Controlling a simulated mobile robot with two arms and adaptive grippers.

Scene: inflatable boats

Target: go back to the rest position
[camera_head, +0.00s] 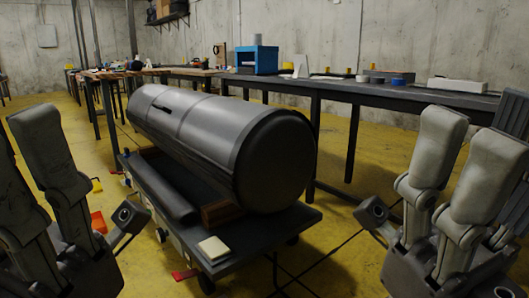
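My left gripper (40,165) is at the left edge, its grey padded fingers pointing up and spread apart, with nothing between them. My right gripper (455,165) is at the right edge, its fingers also up and apart, holding nothing. Between them a large dark grey inflatable tube (215,125) lies on a low wheeled cart (255,238). Both grippers are in front of the tube and apart from it in the picture.
A small pale block (214,249) lies on the cart's near end. A long dark workbench (345,90) runs behind, carrying a blue box (257,59) and a white box (457,85). An orange-red object (99,222) is near the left gripper. Yellow floor (350,262) shows right of the cart.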

